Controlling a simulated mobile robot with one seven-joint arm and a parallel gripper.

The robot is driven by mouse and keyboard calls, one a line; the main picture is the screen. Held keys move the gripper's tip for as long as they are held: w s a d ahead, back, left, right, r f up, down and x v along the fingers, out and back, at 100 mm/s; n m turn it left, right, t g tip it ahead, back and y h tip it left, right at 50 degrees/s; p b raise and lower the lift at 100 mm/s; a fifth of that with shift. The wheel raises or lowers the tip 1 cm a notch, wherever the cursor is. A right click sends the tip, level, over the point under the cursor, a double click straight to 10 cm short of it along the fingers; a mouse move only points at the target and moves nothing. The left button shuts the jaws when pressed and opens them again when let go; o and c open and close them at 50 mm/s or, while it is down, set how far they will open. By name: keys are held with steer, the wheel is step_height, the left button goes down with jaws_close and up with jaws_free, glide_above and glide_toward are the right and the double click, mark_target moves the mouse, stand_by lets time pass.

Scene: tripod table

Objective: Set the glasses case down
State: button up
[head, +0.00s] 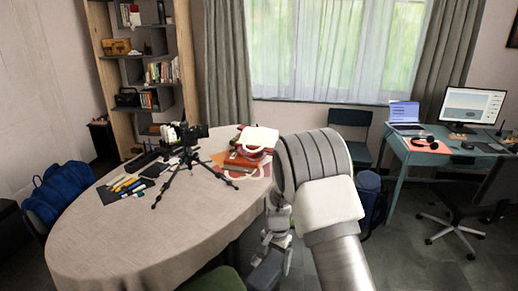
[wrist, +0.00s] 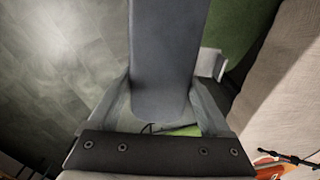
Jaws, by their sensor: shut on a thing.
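My gripper (head: 276,243) hangs beside the right edge of the round table. It is shut on a long grey-blue glasses case (wrist: 167,55). In the wrist view the case runs up from between the fingers and out of the top of the picture. In the head view the case (head: 266,272) shows as a dark shape below the fingers, held in the air off the table. The table (head: 130,240) has a beige cloth that also shows at the right of the wrist view (wrist: 290,95).
The near part of the cloth is bare. A green chair (head: 214,281) is at the near edge. A desk (head: 420,155) is at right.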

steer(key=shift+s+d+f+n+b, duration=0.1)
steer(key=shift+d+f+n+b, duration=0.25)
steer(key=shift+f+b, duration=0.45)
steer(key=s+d+f+n+b, duration=0.7)
steer(key=d+f+b, duration=0.25)
steer(key=b, duration=1.65)
step_height(320, 180, up, 8)
steer(key=s+p, duration=0.2)
steer(key=p, duration=1.7)
steer(key=shift+a+r, duration=0.2)
steer(key=shift+a, duration=0.25)
